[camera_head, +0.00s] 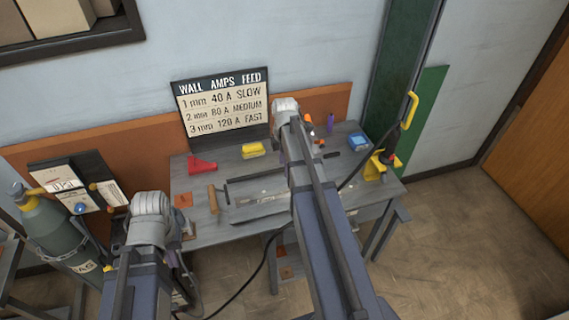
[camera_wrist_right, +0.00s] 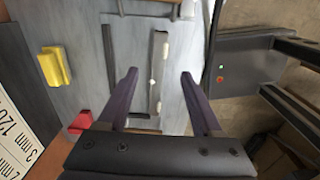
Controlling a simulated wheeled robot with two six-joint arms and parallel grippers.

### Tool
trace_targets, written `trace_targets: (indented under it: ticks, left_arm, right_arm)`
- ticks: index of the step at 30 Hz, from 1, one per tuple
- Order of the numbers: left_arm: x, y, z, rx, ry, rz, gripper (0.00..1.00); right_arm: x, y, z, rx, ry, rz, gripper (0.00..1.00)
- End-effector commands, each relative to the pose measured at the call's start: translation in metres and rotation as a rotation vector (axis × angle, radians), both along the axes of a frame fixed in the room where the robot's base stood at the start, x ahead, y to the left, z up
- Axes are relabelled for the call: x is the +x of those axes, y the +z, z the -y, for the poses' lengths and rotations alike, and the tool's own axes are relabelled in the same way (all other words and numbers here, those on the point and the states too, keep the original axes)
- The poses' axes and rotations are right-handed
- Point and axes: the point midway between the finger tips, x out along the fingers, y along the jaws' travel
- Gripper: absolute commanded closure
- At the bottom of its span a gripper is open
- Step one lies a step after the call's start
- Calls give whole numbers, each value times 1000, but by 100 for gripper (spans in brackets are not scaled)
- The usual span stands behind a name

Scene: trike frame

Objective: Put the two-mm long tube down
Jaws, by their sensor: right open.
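In the right wrist view my right gripper (camera_wrist_right: 157,74) is open, with nothing held between its fingers. A long grey strip with pale spots (camera_wrist_right: 158,70) shows between and beyond the fingertips. A thin dark bar (camera_wrist_right: 108,55) lies beside it on the grey table. In the head view a dark bar (camera_head: 255,174) shows near the table's middle. I cannot tell which of these is the two-mm long tube. In the head view my right arm covers its own fingers. My left arm is at the lower left, and its fingers are hidden.
The table (camera_head: 228,232) also holds a red piece (camera_head: 202,164), a yellow block (camera_head: 253,150), a wooden-handled tool (camera_head: 213,199) and a blue box (camera_head: 358,141). A sign (camera_head: 221,103) lists wall, amps and feed. A yellow-handled torch (camera_head: 385,160) stands at the right edge; a gas bottle (camera_head: 55,235) stands left.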

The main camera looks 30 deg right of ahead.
Motion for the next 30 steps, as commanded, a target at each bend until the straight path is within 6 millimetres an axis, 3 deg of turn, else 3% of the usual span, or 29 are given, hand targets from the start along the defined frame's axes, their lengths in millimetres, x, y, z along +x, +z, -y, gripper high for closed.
trace_targets:
  ticks: [8,11,17,21,25,30]
  left_arm:
    - [0,0,0,0,0,0,100]
    - [0,0,0,0,0,0,100]
    - [0,0,0,0,0,0,100]
    - [0,0,0,0,0,0,100]
    - [0,0,0,0,0,0,100]
    - [0,0,0,0,0,0,100]
  right_arm:
    - [-1,0,-3,0,-4,0,33]
    - [-5,0,-26,-4,-48,-5,33]
    - [-36,0,-133,-34,-312,-19,33]
    - [-72,0,-205,-63,-547,-16,33]
    - [-107,1,-253,-87,-738,-1,33]
    - [-139,1,-288,-106,-915,21,33]
